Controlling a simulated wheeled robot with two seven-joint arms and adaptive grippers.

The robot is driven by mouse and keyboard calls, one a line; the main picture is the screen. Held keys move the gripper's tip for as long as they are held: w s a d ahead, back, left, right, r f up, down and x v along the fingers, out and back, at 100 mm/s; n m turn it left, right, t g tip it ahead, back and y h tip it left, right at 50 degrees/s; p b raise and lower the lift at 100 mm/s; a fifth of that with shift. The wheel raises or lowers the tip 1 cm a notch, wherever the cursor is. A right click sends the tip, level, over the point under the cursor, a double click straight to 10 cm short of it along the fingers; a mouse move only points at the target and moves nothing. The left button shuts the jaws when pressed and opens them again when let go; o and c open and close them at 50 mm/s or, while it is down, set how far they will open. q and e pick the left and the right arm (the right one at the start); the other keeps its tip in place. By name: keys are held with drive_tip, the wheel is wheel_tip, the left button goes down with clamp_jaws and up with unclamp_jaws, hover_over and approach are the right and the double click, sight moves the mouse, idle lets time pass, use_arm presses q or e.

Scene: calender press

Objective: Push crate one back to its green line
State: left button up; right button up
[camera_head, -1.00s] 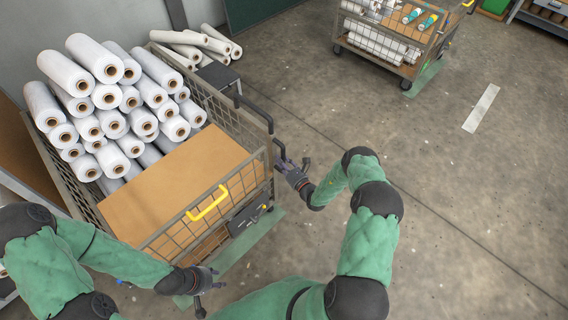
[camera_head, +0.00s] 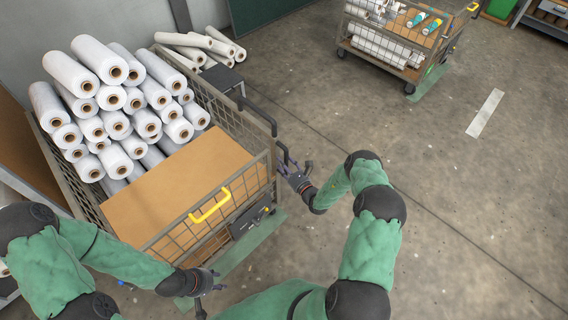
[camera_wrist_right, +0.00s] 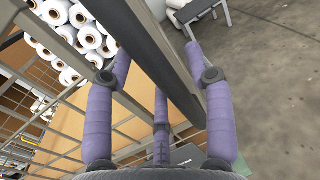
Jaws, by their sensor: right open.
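A wire-mesh crate on a wheeled base, its mesh front (camera_head: 235,190) towards me, holds a stack of white rolls (camera_head: 110,100) and a brown board (camera_head: 175,185). A yellow handle (camera_head: 210,206) is on its front. A green line (camera_head: 240,250) shows on the floor along the crate's near edge. My right gripper (camera_head: 297,170) is open at the crate's dark side handle; in the right wrist view the dark bar (camera_wrist_right: 160,60) passes between its purple fingers. My left gripper (camera_head: 207,285) is beside the crate's near corner, apart from the yellow handle; its finger opening is unclear.
A second mesh cart (camera_head: 400,40) with rolls and bottles stands at the back right, with another green line (camera_head: 428,82) under it. Loose rolls (camera_head: 205,45) lie behind the crate. The concrete floor on the right is clear, with a white mark (camera_head: 485,112).

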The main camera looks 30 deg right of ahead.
drive_tip(key=s+d, duration=0.1)
drive_tip(key=s, duration=1)
drive_tip(key=shift+s+d, duration=0.25)
drive_tip(key=shift+d, duration=0.15)
drive_tip(key=s+a+n+g+y, duration=0.5)
drive_tip(key=a+n+g, duration=0.1)
drive_tip(key=a, duration=0.5)
drive_tip(key=s+a+n+g+y, duration=0.5)
drive_tip(key=s+a+g, duration=0.1)
drive_tip(key=a, duration=0.6)
drive_tip(key=s+f+n+g+h+p, duration=0.1)
drive_tip(key=s+f+n+g+h, duration=0.1)
drive_tip(key=s+n+g+h, duration=0.95)
drive_tip(key=r+n+t+y, duration=0.1)
drive_tip(key=n+t, duration=0.1)
drive_tip(key=n, duration=0.1)
drive_tip(key=r+n+t, duration=0.1)
drive_tip(key=n+t, duration=0.1)
drive_tip(key=n, duration=0.1)
drive_tip(key=w+r+n+t+y, duration=0.1)
drive_tip(key=n+t, duration=0.1)
drive_tip(key=n, duration=0.1)
drive_tip(key=shift+w+r+y+p, duration=0.1)
drive_tip(key=shift+r+y+p, duration=0.1)
drive_tip(key=shift+y+p, duration=0.15)
